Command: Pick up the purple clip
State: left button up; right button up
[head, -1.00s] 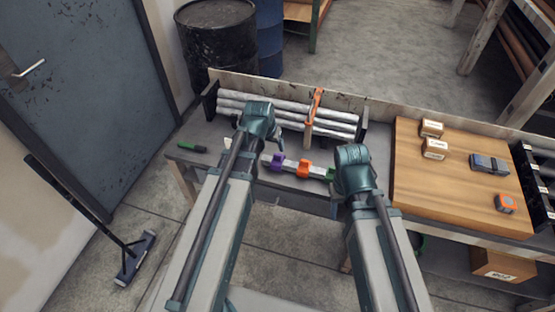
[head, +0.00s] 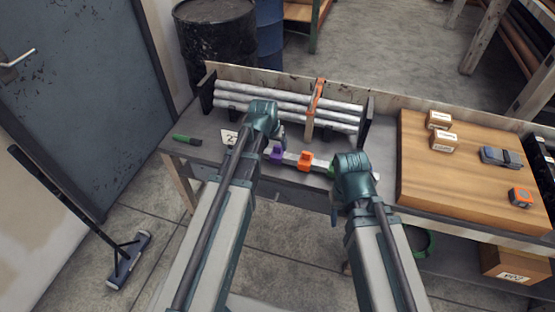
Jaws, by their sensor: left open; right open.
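The purple clip (head: 277,153) sits at the left end of a short pale bar (head: 291,158) on the grey workbench. An orange clip (head: 304,159) is on the same bar to its right, and a green part (head: 331,168) shows at the bar's right end. My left gripper (head: 281,135) is just behind and above the purple clip, mostly hidden by its own wrist; it holds nothing that I can see. My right gripper (head: 336,178) is near the green part at the bar's right end, its fingers largely hidden by the wrist.
Silver pipes (head: 290,108) lie in a rack behind the bar, with an upright orange clamp (head: 317,98). A green-handled tool (head: 186,139) and a number card (head: 229,137) lie left. A wooden board (head: 420,170) with small boxes (head: 444,141) is at right.

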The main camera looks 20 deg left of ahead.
aim_at(277, 146)
pick_arm(q)
jog(key=b+x, duration=0.2)
jog(key=w+b+x, duration=0.1)
jog(key=b+x, duration=0.1)
jog(key=x, duration=0.1)
jog(key=shift+d+r, duration=0.1)
jog(key=shift+d, duration=0.05)
jog(key=shift+r, duration=0.1)
grip_shut()
